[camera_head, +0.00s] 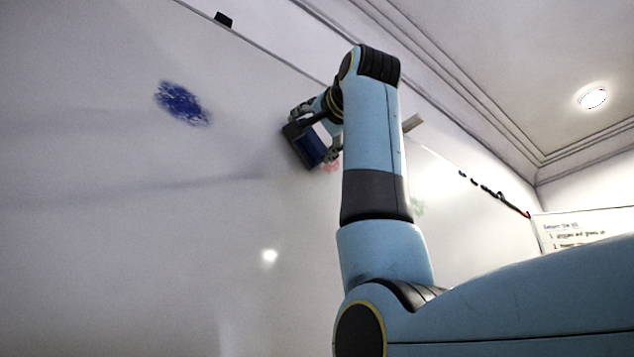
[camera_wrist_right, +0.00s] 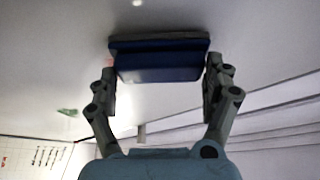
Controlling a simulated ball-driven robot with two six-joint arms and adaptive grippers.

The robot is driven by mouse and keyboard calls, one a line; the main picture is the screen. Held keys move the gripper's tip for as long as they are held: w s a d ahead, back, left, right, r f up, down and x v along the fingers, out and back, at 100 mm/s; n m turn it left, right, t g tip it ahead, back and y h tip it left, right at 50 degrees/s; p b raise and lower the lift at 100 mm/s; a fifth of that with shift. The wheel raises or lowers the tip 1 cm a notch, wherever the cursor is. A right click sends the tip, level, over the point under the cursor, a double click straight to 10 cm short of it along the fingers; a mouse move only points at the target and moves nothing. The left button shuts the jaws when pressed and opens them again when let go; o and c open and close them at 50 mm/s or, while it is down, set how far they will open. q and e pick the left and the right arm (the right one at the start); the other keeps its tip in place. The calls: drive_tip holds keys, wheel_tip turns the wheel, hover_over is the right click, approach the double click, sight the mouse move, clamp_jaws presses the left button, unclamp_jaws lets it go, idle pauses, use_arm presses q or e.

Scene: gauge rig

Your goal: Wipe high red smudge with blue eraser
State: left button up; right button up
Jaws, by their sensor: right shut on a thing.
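My right gripper (camera_head: 317,131) is shut on the blue eraser (camera_head: 305,146), up high at the whiteboard (camera_head: 150,250). In the right wrist view the eraser (camera_wrist_right: 160,66) sits between both fingers, with its dark pad toward the board. The pad is at or very near the board; I cannot tell if it touches. A faint red smudge (camera_head: 332,164) shows just right of and below the eraser in the head view, partly hidden by my gripper and arm. My left gripper is not in view.
A dark blue smudge (camera_head: 182,103) is on the board to the left. A faint green smudge (camera_head: 418,207) shows right of my arm, and in the wrist view (camera_wrist_right: 68,112). A black clip-like thing (camera_head: 223,19) is at the board's top edge. A sheet with writing (camera_head: 580,228) is at right.

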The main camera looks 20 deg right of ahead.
drive_tip(key=shift+w+a, duration=0.1)
drive_tip(key=shift+w, duration=0.25)
